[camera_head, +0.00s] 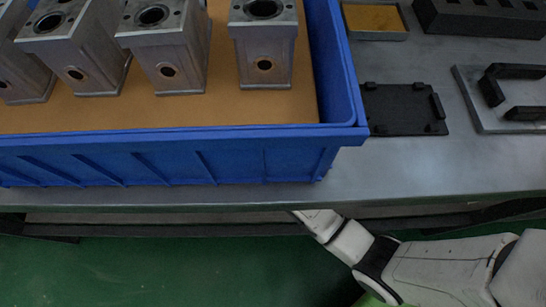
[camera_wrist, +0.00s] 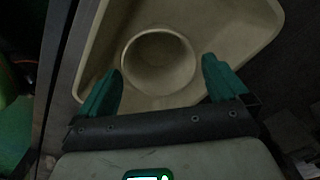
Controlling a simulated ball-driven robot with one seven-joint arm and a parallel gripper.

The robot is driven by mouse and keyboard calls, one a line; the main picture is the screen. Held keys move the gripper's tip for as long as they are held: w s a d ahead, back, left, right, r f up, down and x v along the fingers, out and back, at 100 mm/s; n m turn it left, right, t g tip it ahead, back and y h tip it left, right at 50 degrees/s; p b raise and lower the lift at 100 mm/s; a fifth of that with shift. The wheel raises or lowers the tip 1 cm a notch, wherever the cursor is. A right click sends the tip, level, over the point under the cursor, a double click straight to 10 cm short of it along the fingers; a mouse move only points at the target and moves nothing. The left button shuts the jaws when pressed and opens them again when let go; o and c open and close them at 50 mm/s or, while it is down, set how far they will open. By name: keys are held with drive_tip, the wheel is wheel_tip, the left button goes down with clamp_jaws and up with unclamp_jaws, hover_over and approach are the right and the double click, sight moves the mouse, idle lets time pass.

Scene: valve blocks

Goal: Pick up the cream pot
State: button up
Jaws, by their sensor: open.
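The cream pot (camera_wrist: 158,60) shows in the wrist view as a round, open-topped vessel seen from above, with a pale rim. It lies between the two green fingers of my gripper (camera_wrist: 162,66). The fingers are open and spread, one at the pot's lower left and one at its right. I cannot tell whether either finger touches the pot, or how high the fingers are against its rim. The cream pot and my gripper do not show in the head view, where only part of my arm appears at the lower right.
The pot is in a cream tray (camera_wrist: 243,32) with raised edges. In the head view, a blue crate (camera_head: 200,160) holding several metal valve blocks (camera_head: 265,50) stands on a grey metal table (camera_head: 420,165). A black plate (camera_head: 400,108) and a handled grey plate (camera_head: 500,112) lie right.

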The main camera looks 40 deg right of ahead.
wheel_tip(320, 180, down, 4)
drive_tip(key=shift+d+r+b, duration=0.1)
drive_tip(key=shift+r+b, duration=0.15)
drive_tip(key=shift+b, duration=0.4)
drive_tip(key=shift+c, duration=0.5)
drive_tip(key=c, duration=0.6)
drive_tip(key=shift+r, duration=0.15)
